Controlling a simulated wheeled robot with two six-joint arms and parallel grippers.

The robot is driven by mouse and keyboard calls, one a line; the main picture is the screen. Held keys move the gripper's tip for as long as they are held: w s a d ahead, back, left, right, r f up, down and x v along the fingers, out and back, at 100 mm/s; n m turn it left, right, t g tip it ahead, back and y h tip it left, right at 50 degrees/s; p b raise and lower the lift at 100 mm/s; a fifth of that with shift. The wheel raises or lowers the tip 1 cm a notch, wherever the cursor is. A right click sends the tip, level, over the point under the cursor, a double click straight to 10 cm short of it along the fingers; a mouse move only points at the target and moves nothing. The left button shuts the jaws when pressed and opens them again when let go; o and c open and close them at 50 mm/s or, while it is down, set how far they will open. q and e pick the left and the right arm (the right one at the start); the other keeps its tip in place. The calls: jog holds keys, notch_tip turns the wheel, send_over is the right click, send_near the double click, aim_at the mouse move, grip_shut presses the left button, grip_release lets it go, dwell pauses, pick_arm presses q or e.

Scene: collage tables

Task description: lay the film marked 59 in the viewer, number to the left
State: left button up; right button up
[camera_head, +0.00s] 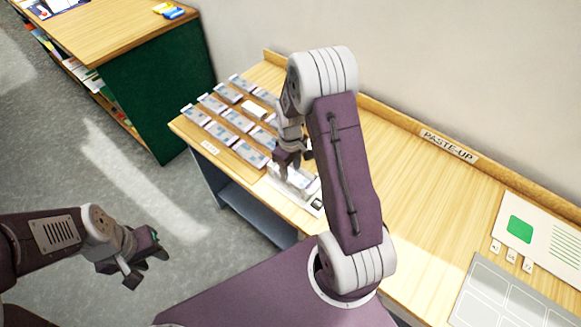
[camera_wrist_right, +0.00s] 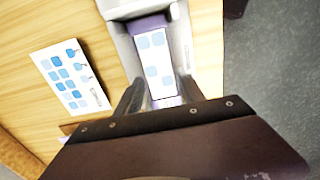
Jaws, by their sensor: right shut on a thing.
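My right gripper (camera_head: 288,165) is over the grey viewer (camera_head: 303,188) at the front edge of the wooden table. In the right wrist view its fingers (camera_wrist_right: 160,100) are shut on a pale film with blue squares (camera_wrist_right: 157,62). The film lies lengthwise between the raised grey sides of the viewer (camera_wrist_right: 121,45); I cannot tell whether it rests on the bed. The number 59 is not readable in either view. My left gripper (camera_head: 140,268) is open and empty, over the floor away from the table.
Several similar films (camera_head: 222,133) lie in rows left of the viewer. Another film (camera_wrist_right: 70,77) lies beside the viewer in the right wrist view. A layout sheet (camera_head: 545,235) and a grey panelled tray (camera_head: 478,268) lie at the right. The table's middle right is clear.

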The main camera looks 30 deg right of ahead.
jog(key=o, duration=1.4)
notch_tip(320, 180, up, 9)
